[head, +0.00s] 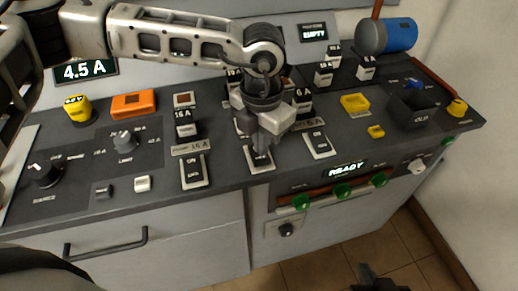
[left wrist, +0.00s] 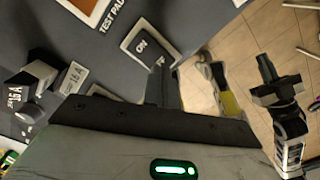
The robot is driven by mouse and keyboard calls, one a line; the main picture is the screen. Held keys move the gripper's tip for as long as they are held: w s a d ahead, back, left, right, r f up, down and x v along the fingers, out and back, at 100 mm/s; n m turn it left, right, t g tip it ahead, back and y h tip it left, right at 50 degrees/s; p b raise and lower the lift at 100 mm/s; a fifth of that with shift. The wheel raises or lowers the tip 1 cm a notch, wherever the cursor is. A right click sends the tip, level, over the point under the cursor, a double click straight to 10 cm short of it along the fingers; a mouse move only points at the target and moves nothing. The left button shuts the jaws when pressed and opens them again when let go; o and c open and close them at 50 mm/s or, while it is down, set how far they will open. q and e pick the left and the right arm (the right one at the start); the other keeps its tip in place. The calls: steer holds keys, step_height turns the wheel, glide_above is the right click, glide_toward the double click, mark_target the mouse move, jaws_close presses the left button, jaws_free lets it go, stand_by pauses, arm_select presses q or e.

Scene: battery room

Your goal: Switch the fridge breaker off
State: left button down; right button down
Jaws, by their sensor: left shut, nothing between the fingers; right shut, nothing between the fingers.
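Three black rocker breakers in pale frames stand in a row on the dark panel: a left one (head: 193,171), a middle one (head: 262,161) and a right one (head: 319,143). I cannot read which is labelled fridge. My left gripper (head: 258,152) is shut and empty, pointing down at the middle breaker and partly hiding it. In the left wrist view, the shut fingers (left wrist: 162,68) reach the edge of a rocker (left wrist: 146,44) marked ON. I cannot tell whether they touch it. My right gripper (head: 368,272) is shut and empty, low in front of the cabinet.
Small blocks with ampere labels (head: 185,131) stand behind the breakers. A knob (head: 124,139) is left.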

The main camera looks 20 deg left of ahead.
arm_select(q)
steer(key=shift+f+b, duration=1.05)
steer(key=shift+f, duration=0.1)
stand_by(0.3)
steer(key=shift+r, duration=0.1)
steer(key=shift+r+p, duration=0.4)
steer(key=shift+r, duration=0.2)
steer(key=shift+r+p, duration=1.35)
steer(key=shift+r, duration=1.6)
